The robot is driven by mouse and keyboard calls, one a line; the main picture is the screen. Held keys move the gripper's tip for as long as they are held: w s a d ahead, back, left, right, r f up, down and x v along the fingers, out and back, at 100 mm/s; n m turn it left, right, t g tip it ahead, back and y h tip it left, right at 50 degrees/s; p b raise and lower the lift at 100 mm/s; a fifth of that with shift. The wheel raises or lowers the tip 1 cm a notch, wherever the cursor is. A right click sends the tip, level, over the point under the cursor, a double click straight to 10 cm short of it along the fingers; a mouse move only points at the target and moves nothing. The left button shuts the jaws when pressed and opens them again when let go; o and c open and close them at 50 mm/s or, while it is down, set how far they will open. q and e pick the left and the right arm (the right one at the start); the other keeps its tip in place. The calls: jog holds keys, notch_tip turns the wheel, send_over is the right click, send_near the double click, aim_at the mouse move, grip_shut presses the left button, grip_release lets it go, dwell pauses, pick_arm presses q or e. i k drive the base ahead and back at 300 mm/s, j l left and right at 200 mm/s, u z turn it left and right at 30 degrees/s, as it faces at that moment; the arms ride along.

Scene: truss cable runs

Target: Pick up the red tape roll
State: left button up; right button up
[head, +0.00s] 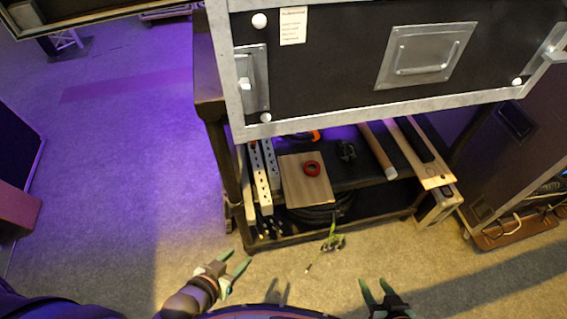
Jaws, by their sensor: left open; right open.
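A small red tape roll (312,168) lies flat on a light brown board (304,190) on the shelf under a large black case. My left gripper (237,268) is open and empty, low in the view, to the left of and nearer than the roll. My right gripper (377,288) is open and empty at the bottom, to the right of and nearer than the roll. Neither gripper touches anything on the shelf.
The black case (345,60) with metal edges overhangs the shelf. White power strips (263,178) stand left of the board; a cardboard tube (377,150) lies right. Coiled black cable (312,213) sits below. A green item (333,240) is in front. Floor at left is clear.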

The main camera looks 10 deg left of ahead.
aim_at(311, 163)
jog(key=i+l+u, duration=0.1)
jog(key=u, duration=0.3)
jog(key=l+u, duration=0.5)
jog(key=u, duration=0.25)
jog(key=l+u, duration=0.35)
jog(key=i+l+u, duration=0.1)
jog(key=l+u, duration=0.25)
